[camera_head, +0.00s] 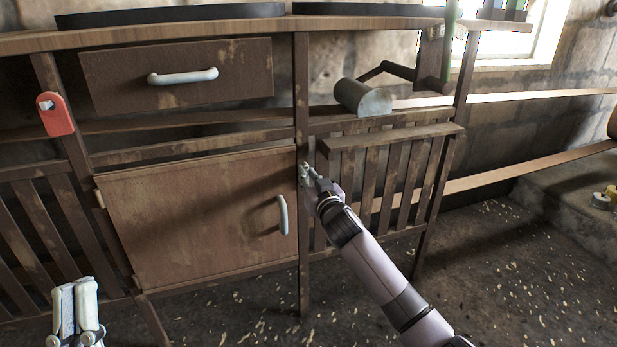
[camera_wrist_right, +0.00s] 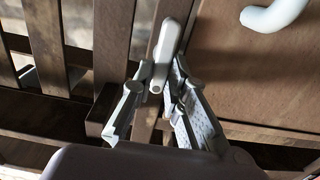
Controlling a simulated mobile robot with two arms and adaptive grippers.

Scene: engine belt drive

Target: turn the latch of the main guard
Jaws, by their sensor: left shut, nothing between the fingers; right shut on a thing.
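The latch is a small pale grey bar on the dark upright post between a brown door panel (camera_head: 200,215) and a slatted panel (camera_head: 390,180). In the right wrist view the latch (camera_wrist_right: 168,45) sits between the fingers of my right gripper (camera_wrist_right: 160,82), which is shut on it. In the head view my right gripper (camera_head: 312,175) reaches the post, and its fingers partly hide the latch. I cannot tell which panel is the main guard. My left gripper (camera_head: 75,290) is shut and empty, low at the left, away from the latch.
The door has a pale handle (camera_head: 283,214); above it is a drawer (camera_head: 180,76) with a pale handle. A red tag (camera_head: 55,114) hangs on the left post. A grey half-round part (camera_head: 362,97) stands above the slats.

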